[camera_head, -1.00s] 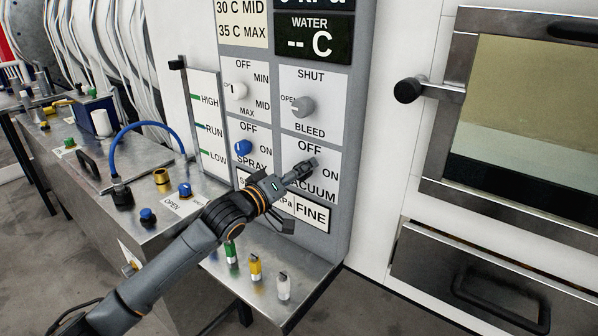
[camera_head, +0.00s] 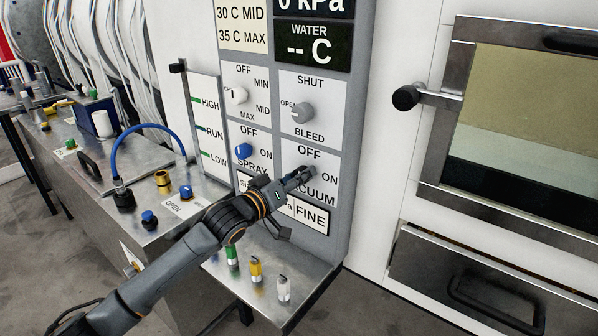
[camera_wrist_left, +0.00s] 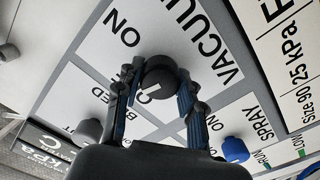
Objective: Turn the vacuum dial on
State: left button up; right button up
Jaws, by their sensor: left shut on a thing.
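The vacuum dial (camera_wrist_left: 160,76) is a dark round knob on a white plate lettered OFF, ON and VACUUM. In the left wrist view it sits between the two fingers of my left gripper (camera_wrist_left: 158,88), which is shut on it. In the head view my left gripper (camera_head: 303,175) covers the dial on the lower right of the grey panel (camera_head: 342,160). Which way the dial points cannot be told. My right gripper is not in view.
The blue spray knob (camera_head: 244,151) is left of my gripper, and the grey bleed knob (camera_head: 302,112) is above it. A steel shelf (camera_head: 318,272) with green, yellow and white valves lies below. A windowed chamber door (camera_head: 436,150) stands right.

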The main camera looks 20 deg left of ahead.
pick_arm(q)
jog(key=m+p, duration=0.1)
jog(key=m, duration=0.1)
jog(key=m+p, duration=0.1)
jog(key=shift+r+m, duration=0.2)
jog(key=shift+m, duration=0.2)
jog(key=m+p, duration=0.1)
jog(key=m, duration=0.2)
jog(key=shift+p, duration=0.35)
jog(key=m+p, duration=0.1)
jog(key=m, duration=0.3)
jog(key=shift+d, duration=0.15)
jog(key=shift+f+m+y+p, duration=0.1)
jog(key=shift+m+y+p, duration=0.4)
jog(key=shift+m, duration=1.5)
jog(key=o, duration=1.2)
jog(key=shift+s+f, duration=0.1)
